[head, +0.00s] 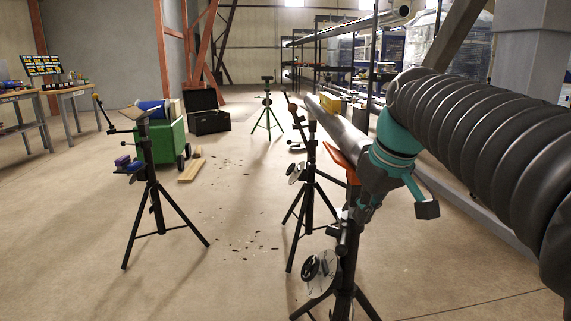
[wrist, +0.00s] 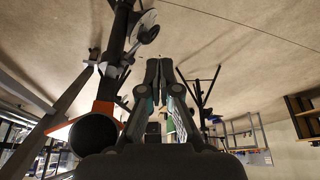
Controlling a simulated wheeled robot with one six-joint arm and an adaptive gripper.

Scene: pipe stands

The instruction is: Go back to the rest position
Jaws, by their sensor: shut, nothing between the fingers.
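My gripper (head: 362,212) hangs below my teal wrist at the right of the head view, close to the nearest pipe stand (head: 345,250). In the wrist view, my gripper's fingers (wrist: 160,70) are together with nothing between them. A grey pipe (head: 338,122) lies along the right-hand stands, partly hidden by my wrist. Its dark round end (wrist: 95,136) shows in the wrist view beside an orange part, left of my fingers. I cannot tell whether my gripper touches the stand.
A second black stand (head: 309,190) is just beyond the nearest one. Another black stand (head: 152,185) stands at left. A green cart (head: 160,142), wooden planks (head: 190,168) and a black case (head: 208,112) lie farther back. The floor between the left and right stands is mostly clear, with small debris.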

